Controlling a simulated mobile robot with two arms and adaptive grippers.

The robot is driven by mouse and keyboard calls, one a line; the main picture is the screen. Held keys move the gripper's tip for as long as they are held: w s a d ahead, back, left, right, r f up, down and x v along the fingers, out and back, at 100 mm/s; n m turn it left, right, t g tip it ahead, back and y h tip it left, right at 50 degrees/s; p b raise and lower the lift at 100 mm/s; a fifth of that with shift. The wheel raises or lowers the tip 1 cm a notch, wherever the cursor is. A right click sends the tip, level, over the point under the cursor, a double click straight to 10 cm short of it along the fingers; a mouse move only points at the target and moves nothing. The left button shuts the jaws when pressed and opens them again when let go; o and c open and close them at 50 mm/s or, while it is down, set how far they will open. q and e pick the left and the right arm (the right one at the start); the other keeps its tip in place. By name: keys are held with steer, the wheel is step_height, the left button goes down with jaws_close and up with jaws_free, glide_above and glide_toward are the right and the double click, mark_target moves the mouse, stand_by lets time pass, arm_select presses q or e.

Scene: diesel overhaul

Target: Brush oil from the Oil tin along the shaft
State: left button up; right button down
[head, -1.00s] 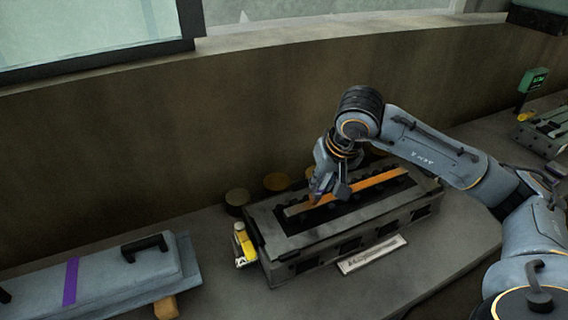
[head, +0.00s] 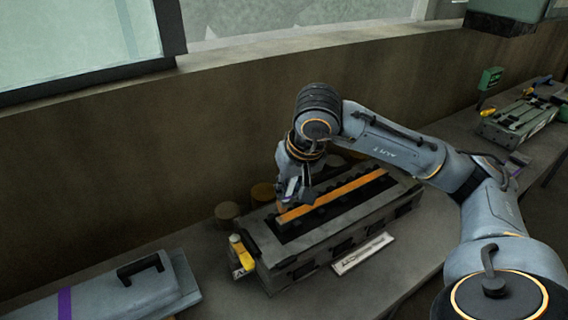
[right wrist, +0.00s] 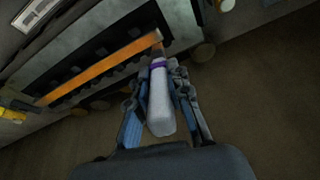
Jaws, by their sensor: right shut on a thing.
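The shaft (head: 335,195) is a long orange bar lying in the dark slot of a grey engine block (head: 345,225); it also shows in the right wrist view (right wrist: 95,75). My right gripper (head: 291,197) is over the shaft's left end, shut on a brush. The brush (right wrist: 160,100) has a pale handle, a purple band and an orange-brown tip, which appears to touch the shaft's end. Several round tins stand behind the block, one of them brown (head: 228,211); I cannot tell which is the Oil tin. My left gripper is not in view.
A yellow and white object (head: 243,256) stands at the block's left end. A white label plate (head: 362,254) lies in front. A grey case (head: 105,290) with a black handle is at left. The wall rises close behind the bench.

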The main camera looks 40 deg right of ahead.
step_height(320, 180, up, 2)
steer(key=shift+d+p, duration=0.1)
steer(key=shift+p, duration=0.35)
steer(key=shift+r+p, duration=0.45)
steer(key=shift+r, duration=0.35)
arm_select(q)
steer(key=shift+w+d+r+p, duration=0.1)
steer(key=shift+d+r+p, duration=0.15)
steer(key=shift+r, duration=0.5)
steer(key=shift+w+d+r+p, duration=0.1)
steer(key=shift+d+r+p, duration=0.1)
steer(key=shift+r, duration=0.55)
arm_select(e)
steer(key=shift+r, duration=0.65)
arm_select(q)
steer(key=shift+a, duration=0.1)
